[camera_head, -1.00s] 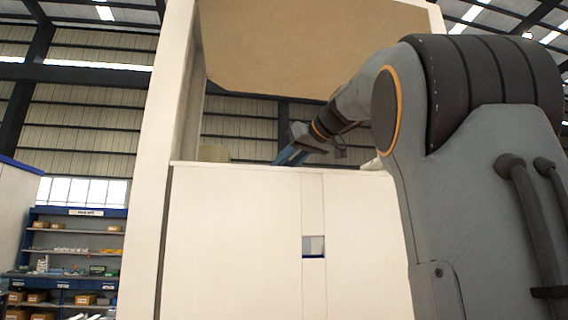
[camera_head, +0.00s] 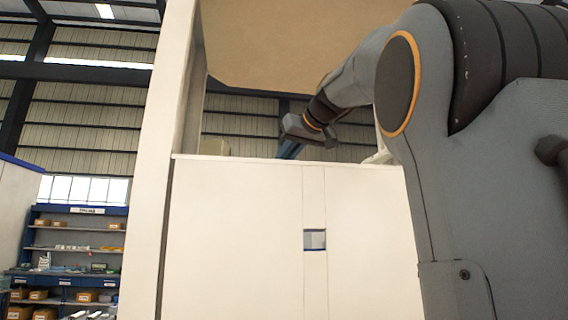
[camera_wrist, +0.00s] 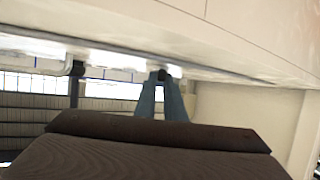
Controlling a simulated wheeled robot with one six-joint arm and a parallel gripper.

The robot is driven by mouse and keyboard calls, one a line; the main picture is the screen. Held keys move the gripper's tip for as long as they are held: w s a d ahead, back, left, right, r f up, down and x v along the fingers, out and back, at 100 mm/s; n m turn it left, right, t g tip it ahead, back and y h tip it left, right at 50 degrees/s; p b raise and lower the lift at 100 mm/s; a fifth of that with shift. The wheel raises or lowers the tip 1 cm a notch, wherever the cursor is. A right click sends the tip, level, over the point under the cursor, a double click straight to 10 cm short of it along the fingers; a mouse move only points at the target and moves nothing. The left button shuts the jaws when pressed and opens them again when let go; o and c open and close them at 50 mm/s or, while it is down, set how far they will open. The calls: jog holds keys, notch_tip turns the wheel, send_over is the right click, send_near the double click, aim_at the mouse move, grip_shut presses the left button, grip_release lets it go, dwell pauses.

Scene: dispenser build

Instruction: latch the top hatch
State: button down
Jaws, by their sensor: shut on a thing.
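The dispenser is a tall cream cabinet (camera_head: 235,215) in the head view, with a small square opening in its front. I cannot tell for sure which part is the top hatch. My gripper shows its blue fingers (camera_head: 289,150) just above the cabinet's top front edge, their tips hidden behind it. In the wrist view my gripper (camera_wrist: 161,78) is shut on a small dark knob-like piece (camera_wrist: 162,74) under the edge of a pale panel (camera_wrist: 235,50). What that piece belongs to is unclear.
A tan panel (camera_head: 310,45) overhangs the cabinet, with an open gap below it. A cream side post (camera_head: 160,160) stands left of the gap. Blue shelving (camera_head: 75,250) stands far left.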

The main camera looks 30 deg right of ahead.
jog(key=shift+a+m+h, duration=0.45)
jog(key=shift+m+h, duration=0.45)
jog(key=shift+h, duration=0.15)
jog(key=shift+a+m+h, duration=0.4)
jog(key=shift+m+h, duration=0.5)
jog(key=shift+h, duration=0.15)
jog(key=shift+m+g+h, duration=0.3)
jog(key=shift+h, duration=0.1)
jog(key=c, duration=1.8)
grip_release()
jog(key=shift+c, duration=0.2)
jog(key=shift+b+v, duration=1.5)
jog(key=shift+v, duration=2.35)
